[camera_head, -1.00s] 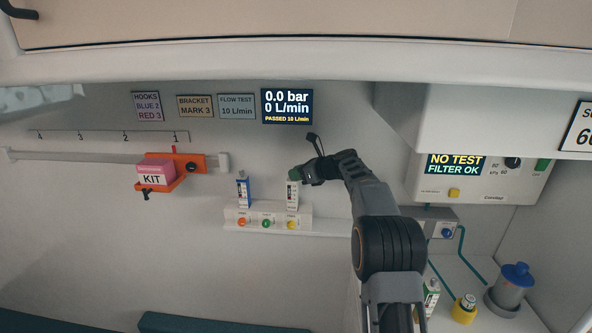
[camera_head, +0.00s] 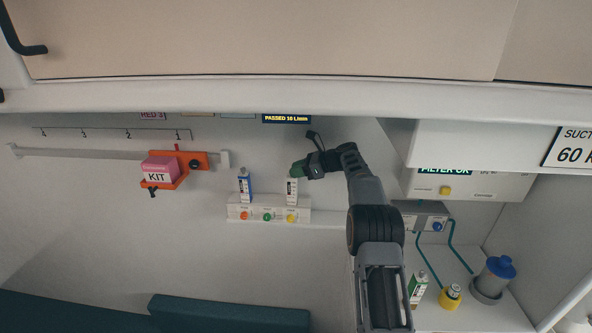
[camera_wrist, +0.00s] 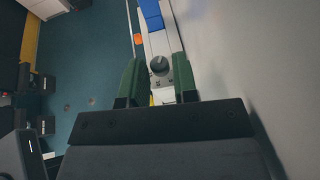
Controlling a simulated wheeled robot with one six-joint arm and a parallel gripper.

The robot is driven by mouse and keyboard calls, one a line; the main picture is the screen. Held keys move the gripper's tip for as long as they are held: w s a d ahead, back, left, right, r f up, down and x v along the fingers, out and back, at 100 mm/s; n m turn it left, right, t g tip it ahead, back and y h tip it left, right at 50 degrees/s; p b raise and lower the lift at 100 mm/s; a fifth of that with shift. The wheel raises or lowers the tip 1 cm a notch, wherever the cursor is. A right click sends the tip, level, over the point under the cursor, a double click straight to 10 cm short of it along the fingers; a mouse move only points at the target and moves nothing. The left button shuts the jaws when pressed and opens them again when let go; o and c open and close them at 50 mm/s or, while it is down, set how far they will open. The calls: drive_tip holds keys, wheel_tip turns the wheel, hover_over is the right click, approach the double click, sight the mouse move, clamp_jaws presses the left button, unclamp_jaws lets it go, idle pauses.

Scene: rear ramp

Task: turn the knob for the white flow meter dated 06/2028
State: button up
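The white flow meter (camera_head: 291,190) stands upright on the white wall rail unit at centre. Its label is too small to read, so I cannot tell its date. My gripper (camera_head: 299,169) is at its top, coming from the right. In the wrist view the grey round knob (camera_wrist: 159,66) shows between the two green fingers of my gripper (camera_wrist: 159,62). The fingers are apart, with a gap on each side of the knob, and hold nothing. A blue flow meter (camera_head: 245,187) stands to the left; its blue body also shows in the wrist view (camera_wrist: 151,14).
Coloured outlets (camera_head: 267,217) sit below the meters. An orange bracket (camera_head: 194,161) with a pink kit box (camera_head: 159,169) hangs at left. The overhead cabinet (camera_head: 270,95) overhangs the wall. A suction jar (camera_head: 492,281) and bottles stand on the right shelf.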

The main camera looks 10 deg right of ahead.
drive_tip(key=o, duration=0.3)
drive_tip(key=b+v, duration=0.1)
drive_tip(key=v, duration=1.3)
